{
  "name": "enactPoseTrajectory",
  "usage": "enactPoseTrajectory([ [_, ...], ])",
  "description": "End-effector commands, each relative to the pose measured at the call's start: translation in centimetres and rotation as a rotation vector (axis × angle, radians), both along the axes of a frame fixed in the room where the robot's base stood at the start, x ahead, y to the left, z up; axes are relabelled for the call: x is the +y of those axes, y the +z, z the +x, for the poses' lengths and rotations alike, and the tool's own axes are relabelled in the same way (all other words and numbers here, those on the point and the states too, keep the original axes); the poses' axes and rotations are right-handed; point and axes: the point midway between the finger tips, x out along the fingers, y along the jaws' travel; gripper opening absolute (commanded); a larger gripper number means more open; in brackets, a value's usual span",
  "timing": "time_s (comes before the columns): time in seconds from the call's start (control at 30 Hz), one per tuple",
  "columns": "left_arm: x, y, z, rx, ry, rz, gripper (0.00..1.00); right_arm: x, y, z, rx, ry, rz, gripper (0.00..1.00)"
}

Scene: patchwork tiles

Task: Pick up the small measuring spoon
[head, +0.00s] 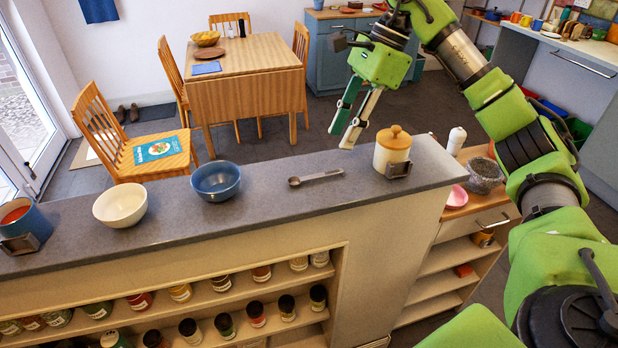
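A small grey metal measuring spoon (315,177) lies flat on the grey counter top (262,205), its round bowl at the left and its handle pointing right. My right gripper (341,140) hangs above and beyond the spoon, fingers pointing down and a little left. Its two fingers are apart with a gap between them, and nothing is held. The spoon is clear of the fingers and fully visible. My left gripper is not in view.
A lidded cream jar (391,152) stands right of the spoon. A blue bowl (216,182), a cream bowl (120,206) and a blue mug (24,226) stand to the left. Counter around the spoon is clear. A wooden table (244,85) and chairs stand beyond.

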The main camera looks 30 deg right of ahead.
Motion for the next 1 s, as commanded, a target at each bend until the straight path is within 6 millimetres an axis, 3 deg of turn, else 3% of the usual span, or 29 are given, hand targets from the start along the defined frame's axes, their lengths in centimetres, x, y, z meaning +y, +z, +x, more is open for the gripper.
enactPoseTrajectory([
  [0.17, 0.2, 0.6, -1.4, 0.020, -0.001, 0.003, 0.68, 1.1, -2.5, 0.2, 0.002, -0.001, 0.000, 0.29],
  [0.37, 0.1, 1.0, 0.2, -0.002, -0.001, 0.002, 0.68, 1.5, -3.7, 0.3, 0.001, -0.002, 0.001, 0.29],
  [0.5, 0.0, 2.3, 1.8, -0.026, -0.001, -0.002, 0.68, 2.0, -5.2, 0.3, 0.004, 0.001, 0.000, 0.29],
  [0.7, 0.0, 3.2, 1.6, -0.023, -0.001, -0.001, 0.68, 2.9, -7.8, 0.5, 0.001, -0.001, 0.001, 0.29],
  [1.0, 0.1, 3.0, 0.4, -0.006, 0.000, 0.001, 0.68, 3.1, -8.5, 0.6, -0.001, 0.000, 0.002, 0.29],
])
